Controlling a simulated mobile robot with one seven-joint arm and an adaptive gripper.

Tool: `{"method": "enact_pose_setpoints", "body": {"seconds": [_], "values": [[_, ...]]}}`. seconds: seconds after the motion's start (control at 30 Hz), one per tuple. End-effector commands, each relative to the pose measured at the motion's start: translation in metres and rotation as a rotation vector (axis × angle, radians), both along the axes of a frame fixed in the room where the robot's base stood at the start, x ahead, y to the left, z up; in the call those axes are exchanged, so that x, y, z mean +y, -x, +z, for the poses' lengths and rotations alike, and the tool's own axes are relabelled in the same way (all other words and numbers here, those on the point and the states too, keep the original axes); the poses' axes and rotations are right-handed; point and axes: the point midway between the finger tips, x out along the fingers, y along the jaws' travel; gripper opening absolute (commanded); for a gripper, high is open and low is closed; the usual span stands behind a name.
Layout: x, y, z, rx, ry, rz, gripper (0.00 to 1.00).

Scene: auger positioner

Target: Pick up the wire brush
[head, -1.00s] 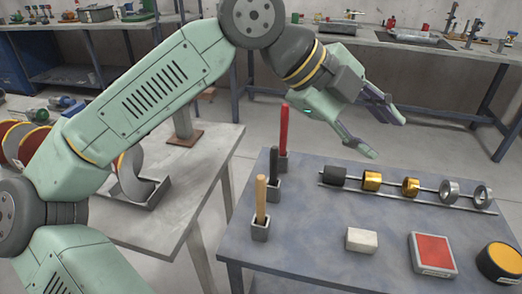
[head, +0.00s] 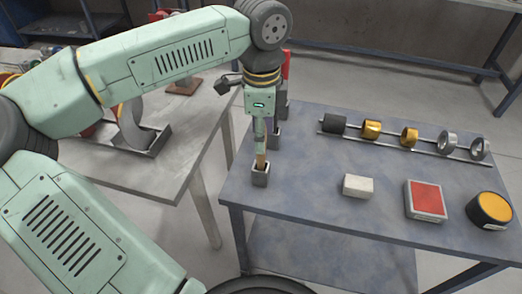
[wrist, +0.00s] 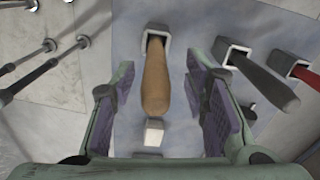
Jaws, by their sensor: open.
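A tool with a light wooden handle (head: 260,161) stands in a small grey square holder (head: 260,177) near the left edge of the table; it seems to be the wire brush, but its head is hidden in the holder. My gripper (head: 262,138) points down over it. In the wrist view the gripper (wrist: 165,95) is open, with its purple-padded fingers on either side of the wooden handle (wrist: 155,75) and gaps showing on both sides. The holder's pale rim (wrist: 158,32) surrounds the handle's base.
A black-handled tool (wrist: 265,80) and a red-handled tool (wrist: 305,73) stand in holders close to the right finger in the wrist view. On the table are a rail with several rings (head: 409,137), a white block (head: 358,186), a red pad (head: 426,199) and a yellow-topped round tin (head: 492,208).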

Motion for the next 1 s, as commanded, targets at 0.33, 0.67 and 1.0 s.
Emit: {"method": "enact_pose_setpoints", "body": {"seconds": [0.33, 0.67, 1.0], "values": [[0.002, 0.003, -0.037, 0.000, 0.002, -0.001, 0.41], [0.001, 0.003, -0.037, -0.001, 0.002, -0.001, 0.32], [0.001, 0.003, -0.037, -0.001, 0.002, -0.001, 0.09]]}}
